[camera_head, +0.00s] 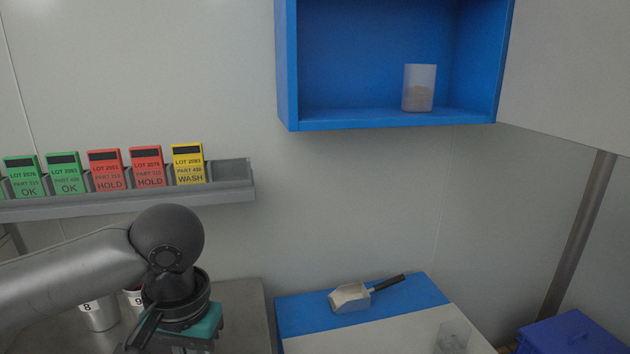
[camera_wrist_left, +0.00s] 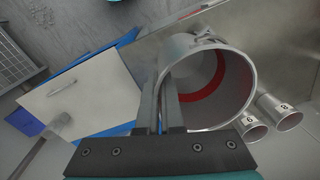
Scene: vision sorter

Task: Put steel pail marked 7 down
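In the left wrist view a large steel pail (camera_wrist_left: 236,98) with a red band inside its open mouth fills the middle. My left gripper (camera_wrist_left: 167,84) is shut on its near rim, with the fingers at the wall. The pail looks much larger than the pails beside it, so it seems held above the steel bench (camera_wrist_left: 265,50). Its number does not show. Two smaller steel pails stand at the side: one marked 8 (camera_wrist_left: 279,112), and one whose mark reads 9 in the head view (camera_head: 134,300). My right gripper is not in view.
A blue and white table (camera_head: 340,345) stands right of the bench, with a metal scoop (camera_head: 350,297) and a clear beaker (camera_head: 453,338) on it. A blue crate (camera_head: 572,332) is at far right. A card rack (camera_head: 225,190) and blue cabinet (camera_head: 290,65) are on the wall.

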